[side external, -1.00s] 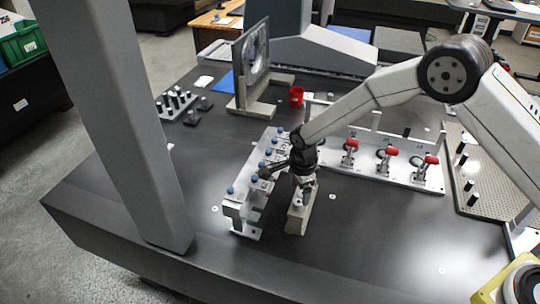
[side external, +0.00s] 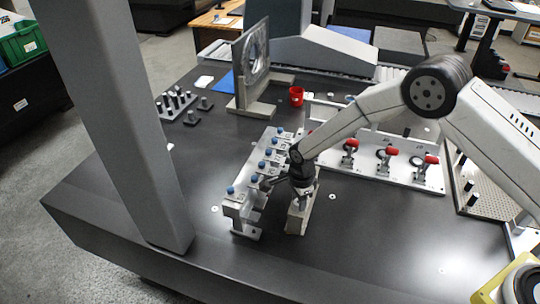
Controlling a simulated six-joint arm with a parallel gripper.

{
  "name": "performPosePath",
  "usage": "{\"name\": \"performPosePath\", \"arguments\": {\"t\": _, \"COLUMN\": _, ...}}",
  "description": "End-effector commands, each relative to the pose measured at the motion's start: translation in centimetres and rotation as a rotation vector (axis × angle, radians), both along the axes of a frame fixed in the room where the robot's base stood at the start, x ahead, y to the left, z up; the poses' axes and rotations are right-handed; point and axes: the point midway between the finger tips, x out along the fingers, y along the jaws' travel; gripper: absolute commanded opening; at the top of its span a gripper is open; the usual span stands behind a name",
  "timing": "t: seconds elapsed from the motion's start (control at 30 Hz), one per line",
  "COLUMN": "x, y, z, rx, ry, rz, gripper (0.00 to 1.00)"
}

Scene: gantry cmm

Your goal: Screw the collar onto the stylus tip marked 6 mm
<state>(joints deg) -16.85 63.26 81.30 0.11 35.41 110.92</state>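A pale metal rack (side external: 233,210) stands left of centre, with several blue-topped pieces in a row along it. The nearest blue top (side external: 230,190) is at its front end, and another blue top (side external: 254,178) is just behind. My gripper (side external: 300,203) points down over a light upright block (side external: 301,220) to the right of the rack. Its fingers are small and dark here, so I cannot tell whether they are open or hold something. I cannot make out the collar or any 6 mm marking.
A white plate with red-handled clamps (side external: 391,152) lies to the right, behind my arm. A red cup (side external: 296,96) and an upright framed panel (side external: 251,58) stand behind. A grey column (side external: 118,120) rises at the left. The dark table front is clear.

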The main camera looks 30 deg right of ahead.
Motion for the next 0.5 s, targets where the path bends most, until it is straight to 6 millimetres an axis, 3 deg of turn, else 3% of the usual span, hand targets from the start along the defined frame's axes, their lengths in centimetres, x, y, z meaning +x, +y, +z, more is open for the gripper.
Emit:
{"name": "performPosePath", "arguments": {"t": 0.03, "x": 0.00, "y": 0.00, "z": 0.01, "rx": 0.000, "ry": 0.000, "rz": 0.000, "gripper": 0.08}}
{"name": "performPosePath", "arguments": {"t": 0.07, "x": -0.01, "y": 0.00, "z": 0.01, "rx": 0.000, "ry": 0.000, "rz": 0.000, "gripper": 0.00}}
{"name": "performPosePath", "arguments": {"t": 0.27, "x": -0.01, "y": 0.00, "z": 0.01, "rx": 0.000, "ry": 0.000, "rz": -0.016, "gripper": 0.00}}
{"name": "performPosePath", "arguments": {"t": 0.5, "x": -0.02, "y": -0.01, "z": -0.02, "rx": 0.000, "ry": 0.000, "rz": -0.155, "gripper": 0.00}}
